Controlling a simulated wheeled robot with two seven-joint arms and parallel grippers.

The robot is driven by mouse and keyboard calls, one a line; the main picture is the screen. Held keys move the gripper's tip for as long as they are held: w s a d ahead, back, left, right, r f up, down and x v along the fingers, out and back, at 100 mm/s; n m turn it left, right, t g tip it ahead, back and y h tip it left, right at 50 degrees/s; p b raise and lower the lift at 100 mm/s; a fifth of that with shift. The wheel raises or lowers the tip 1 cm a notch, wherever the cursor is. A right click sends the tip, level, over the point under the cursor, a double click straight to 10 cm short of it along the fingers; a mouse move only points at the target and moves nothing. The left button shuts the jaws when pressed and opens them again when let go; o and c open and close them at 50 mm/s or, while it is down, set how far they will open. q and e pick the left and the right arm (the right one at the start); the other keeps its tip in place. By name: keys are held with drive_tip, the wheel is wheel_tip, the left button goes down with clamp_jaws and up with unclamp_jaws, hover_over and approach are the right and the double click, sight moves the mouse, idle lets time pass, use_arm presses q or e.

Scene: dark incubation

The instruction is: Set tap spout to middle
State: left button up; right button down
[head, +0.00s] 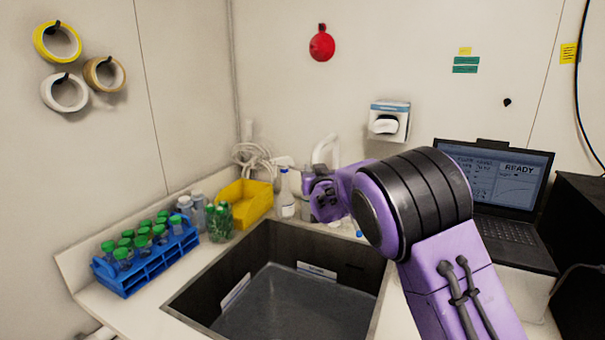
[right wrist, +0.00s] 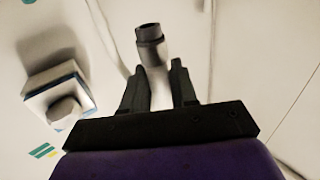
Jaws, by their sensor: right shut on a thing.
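The white tap spout (head: 325,147) arches up behind the sink (head: 195,289) in the head view, with its lower part hidden behind my right arm. In the right wrist view the spout (right wrist: 149,48) shows a dark nozzle at its end, and its pale tube runs between my two black fingers. My right gripper (right wrist: 157,68) is shut on the spout. In the head view my right gripper (head: 312,180) is at the back edge of the sink, its fingers hard to make out. My left gripper is not in view.
A white spray bottle (head: 285,200) and a yellow bin (head: 245,202) stand left of my right gripper, near the sink's back corner. A blue rack (head: 150,264) of green-capped tubes is on the left counter. A laptop (head: 508,232) stands at right, beside my arm.

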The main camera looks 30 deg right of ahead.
drive_tip(key=shift+w+a, duration=0.1)
idle(0.3)
drive_tip(key=c, duration=1)
unclamp_jaws()
drive_tip(key=shift+w+f, duration=0.1)
drive_tip(key=shift+s+a+b, duration=0.1)
drive_tip(key=shift+s+b, duration=0.2)
drive_tip(key=shift+s, duration=0.1)
drive_tip(key=b+v, duration=0.3)
drive_tip(key=v, duration=0.6)
drive_tip(key=shift+s+a, duration=0.2)
drive_tip(key=shift+s, duration=0.1)
